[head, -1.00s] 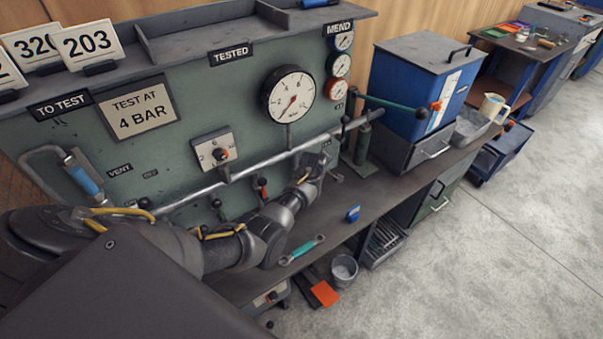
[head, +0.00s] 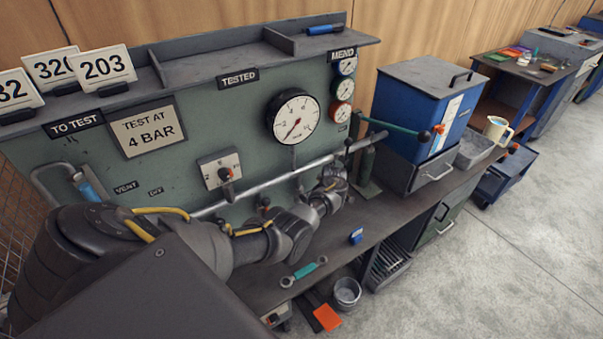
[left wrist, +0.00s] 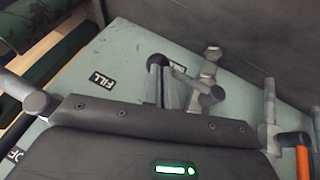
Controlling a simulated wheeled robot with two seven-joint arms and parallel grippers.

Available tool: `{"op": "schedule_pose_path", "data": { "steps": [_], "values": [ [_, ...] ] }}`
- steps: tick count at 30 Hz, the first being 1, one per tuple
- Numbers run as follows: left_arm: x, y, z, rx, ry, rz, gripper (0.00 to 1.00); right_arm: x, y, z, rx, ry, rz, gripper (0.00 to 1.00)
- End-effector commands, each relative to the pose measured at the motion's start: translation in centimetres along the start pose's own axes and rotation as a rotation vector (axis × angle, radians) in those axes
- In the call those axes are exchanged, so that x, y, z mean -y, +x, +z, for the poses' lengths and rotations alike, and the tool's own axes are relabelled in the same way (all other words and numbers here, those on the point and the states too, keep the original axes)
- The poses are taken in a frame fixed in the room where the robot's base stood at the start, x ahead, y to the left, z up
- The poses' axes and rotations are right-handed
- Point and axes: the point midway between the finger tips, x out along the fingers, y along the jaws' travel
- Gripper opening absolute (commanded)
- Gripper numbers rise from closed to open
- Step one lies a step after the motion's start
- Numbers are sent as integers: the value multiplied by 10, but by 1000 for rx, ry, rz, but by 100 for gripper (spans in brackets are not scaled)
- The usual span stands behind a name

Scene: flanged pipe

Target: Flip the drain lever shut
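My left arm comes in from the left in the head view, and my left gripper (head: 337,178) is at the bench panel, below the dial and by the silver pipe (head: 275,178). In the left wrist view, grey valve parts and a small lever (left wrist: 207,97) stand in front of the pale green panel, right of the FILL label (left wrist: 101,80). An orange-handled lever (left wrist: 302,160) is at the right edge. Finger opening and contact are unclear. My right gripper is out of view.
The pressure dial (head: 294,116) is above the pipe. A teal-handled wrench (head: 304,272) and a small blue object (head: 356,236) lie on the bench.

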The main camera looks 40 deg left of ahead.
Motion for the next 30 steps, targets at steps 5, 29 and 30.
{"op": "schedule_pose_path", "data": {
  "steps": [5,29,30],
  "values": [
    [3,2,1,1,1,-5,0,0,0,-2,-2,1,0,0],
    [-3,-106,0,-3,3,5,0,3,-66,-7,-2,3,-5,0],
    [-3,-112,1,-2,2,5,0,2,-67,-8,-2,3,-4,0]
  ]
}}
